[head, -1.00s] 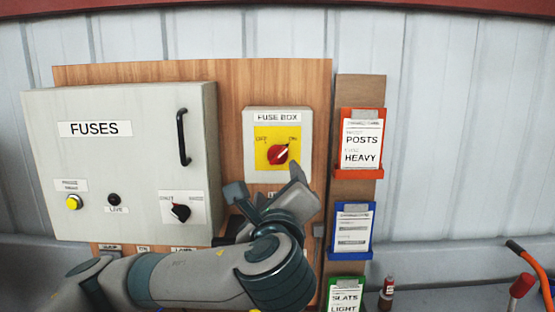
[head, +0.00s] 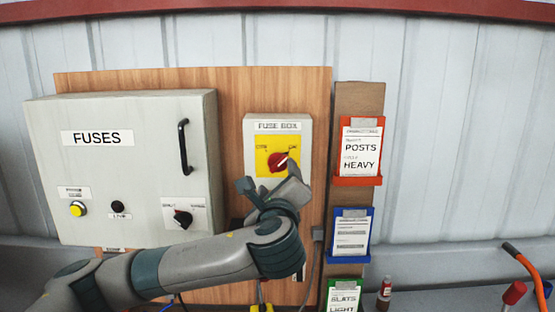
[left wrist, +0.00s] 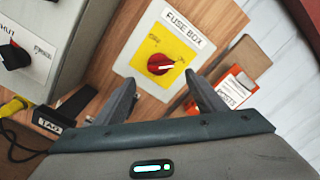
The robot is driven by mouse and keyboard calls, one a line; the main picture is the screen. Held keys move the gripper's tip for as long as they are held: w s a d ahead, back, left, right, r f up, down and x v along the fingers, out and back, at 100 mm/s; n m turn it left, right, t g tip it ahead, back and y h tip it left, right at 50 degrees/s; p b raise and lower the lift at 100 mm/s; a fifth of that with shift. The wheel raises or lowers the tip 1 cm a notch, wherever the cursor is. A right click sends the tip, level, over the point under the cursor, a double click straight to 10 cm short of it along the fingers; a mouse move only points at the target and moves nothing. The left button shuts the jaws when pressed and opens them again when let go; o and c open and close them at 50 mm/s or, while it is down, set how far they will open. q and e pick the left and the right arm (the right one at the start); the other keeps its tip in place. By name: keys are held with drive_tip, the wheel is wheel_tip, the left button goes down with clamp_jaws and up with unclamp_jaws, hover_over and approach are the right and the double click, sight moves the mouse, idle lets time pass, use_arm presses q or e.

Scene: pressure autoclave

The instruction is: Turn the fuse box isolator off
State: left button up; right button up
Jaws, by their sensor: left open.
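The fuse box isolator is a red rotary knob (head: 278,162) on a yellow plate (head: 263,168), on a grey box labelled FUSE BOX (head: 278,126). Its pointer aims up and right, towards the ON mark. In the left wrist view the knob (left wrist: 160,64) sits ahead of the fingers, seen between and beyond the tips. My left gripper (head: 268,182) is open and empty, just below the knob; one finger overlaps the plate's lower right in the head view. The left wrist view shows both its fingers (left wrist: 164,88) spread apart, with no contact visible. My right gripper is not in view.
A grey FUSES cabinet (head: 120,165) with a black handle (head: 184,146) stands left of the isolator, with a black selector knob (head: 183,217). Orange (head: 358,181) and blue (head: 350,258) card holders hang at the right. Wall space farther right is clear.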

sight(278, 165)
use_arm(q)
drive_tip(key=w+p, duration=0.3)
drive_tip(key=w, duration=0.4)
drive_tip(key=shift+r, duration=0.15)
drive_tip(key=shift+w+p, duration=0.3)
drive_tip(key=shift+w, duration=0.5)
drive_tip(key=shift+f, duration=0.2)
drive_tip(key=c, duration=1.1)
